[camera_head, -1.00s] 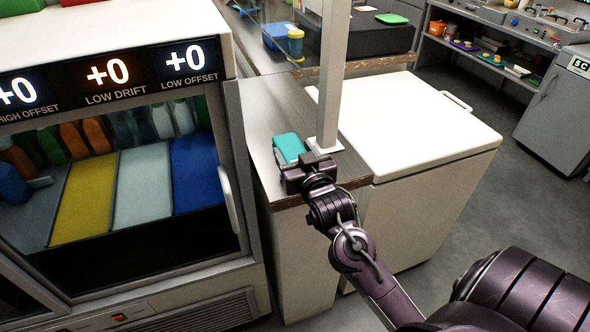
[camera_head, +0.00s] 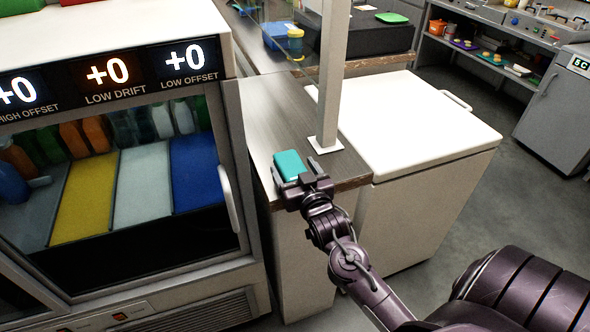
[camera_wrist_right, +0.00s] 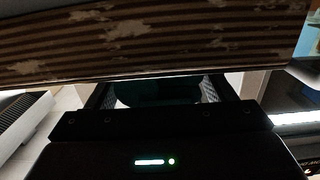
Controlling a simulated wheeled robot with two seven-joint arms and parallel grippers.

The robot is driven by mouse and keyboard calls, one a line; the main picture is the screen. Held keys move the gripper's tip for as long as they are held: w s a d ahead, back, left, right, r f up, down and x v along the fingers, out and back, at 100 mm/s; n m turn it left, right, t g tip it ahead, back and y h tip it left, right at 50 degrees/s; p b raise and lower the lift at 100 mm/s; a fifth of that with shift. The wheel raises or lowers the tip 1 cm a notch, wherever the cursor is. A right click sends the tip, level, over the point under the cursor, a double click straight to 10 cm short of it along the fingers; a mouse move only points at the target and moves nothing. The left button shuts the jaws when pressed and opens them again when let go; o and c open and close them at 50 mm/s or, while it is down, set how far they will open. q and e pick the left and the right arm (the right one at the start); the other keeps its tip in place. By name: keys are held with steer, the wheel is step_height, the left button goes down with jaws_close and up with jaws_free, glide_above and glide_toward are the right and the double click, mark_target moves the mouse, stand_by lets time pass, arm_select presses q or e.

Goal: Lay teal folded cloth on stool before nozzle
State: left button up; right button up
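The teal folded cloth (camera_head: 289,164) is at the near end of the wood-topped counter, by its front edge. My right gripper (camera_head: 303,183) is at the cloth's near side, with its fingers closed about it. In the right wrist view the cloth (camera_wrist_right: 158,93) is a dark teal patch between the two fingers, in deep shadow. Whether the cloth still touches the counter top is hard to tell. My left gripper is out of view. No stool or nozzle can be made out.
A white post (camera_head: 330,90) stands on the counter (camera_head: 275,120) just behind the cloth. A white chest (camera_head: 410,130) adjoins it on the right. A display cabinet (camera_head: 120,180) with coloured panels stands close on the left. Open grey floor (camera_head: 530,215) lies to the right.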

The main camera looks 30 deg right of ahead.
steer(key=shift+o, duration=0.2)
steer(key=shift+r, duration=0.1)
steer(key=b+v, duration=0.1)
steer(key=v, duration=1.1)
steer(key=shift+b, duration=0.4)
